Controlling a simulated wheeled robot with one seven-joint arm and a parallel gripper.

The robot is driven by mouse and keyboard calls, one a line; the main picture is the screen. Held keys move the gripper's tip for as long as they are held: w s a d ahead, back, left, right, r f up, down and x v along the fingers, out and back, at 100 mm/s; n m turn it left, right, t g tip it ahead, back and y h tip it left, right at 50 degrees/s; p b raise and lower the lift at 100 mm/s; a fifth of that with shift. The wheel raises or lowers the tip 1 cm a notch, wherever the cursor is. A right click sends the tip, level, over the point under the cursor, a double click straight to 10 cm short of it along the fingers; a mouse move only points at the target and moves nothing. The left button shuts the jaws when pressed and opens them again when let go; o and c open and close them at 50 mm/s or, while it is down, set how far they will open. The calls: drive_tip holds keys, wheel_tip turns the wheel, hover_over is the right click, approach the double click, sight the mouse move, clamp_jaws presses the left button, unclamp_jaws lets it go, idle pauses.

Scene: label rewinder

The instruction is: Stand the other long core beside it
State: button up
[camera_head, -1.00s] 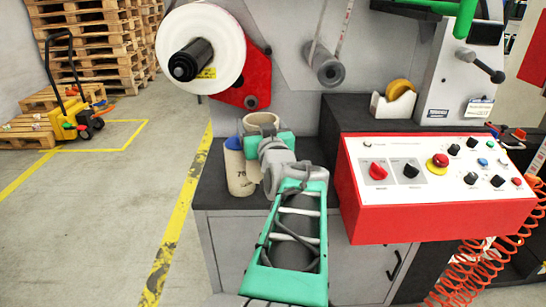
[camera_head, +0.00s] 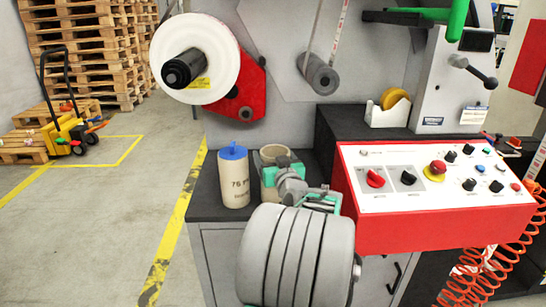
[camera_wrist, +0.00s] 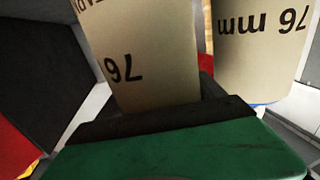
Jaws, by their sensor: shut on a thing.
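One long core (camera_head: 234,181), a beige tube marked "76" with a blue top piece, stands upright on the dark cabinet top. My gripper (camera_head: 277,167) is shut on the other long core (camera_head: 268,180), just right of the first. The held core looks upright, with its open top about level with the standing one. My gripper and arm hide its lower end, so I cannot tell whether it touches the top. In the wrist view the held core (camera_wrist: 150,65) rises from the green jaw, and the standing core (camera_wrist: 262,45) is close at right, with a gap between.
The dark cabinet top (camera_head: 208,205) is bare at its front left. A red-sided control panel (camera_head: 440,232) stands close on the right. A white label roll (camera_head: 205,45) on a black spindle and a grey roller (camera_head: 318,76) overhang behind.

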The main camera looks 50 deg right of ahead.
drive_tip(key=shift+f+b, duration=0.25)
drive_tip(key=shift+b, duration=0.05)
drive_tip(key=o, duration=2.1)
drive_tip(key=shift+r, duration=0.1)
drive_tip(key=shift+r+p, duration=0.35)
drive_tip(key=shift+p, duration=0.15)
drive_tip(key=v, duration=1.2)
drive_tip(key=shift+f, duration=0.15)
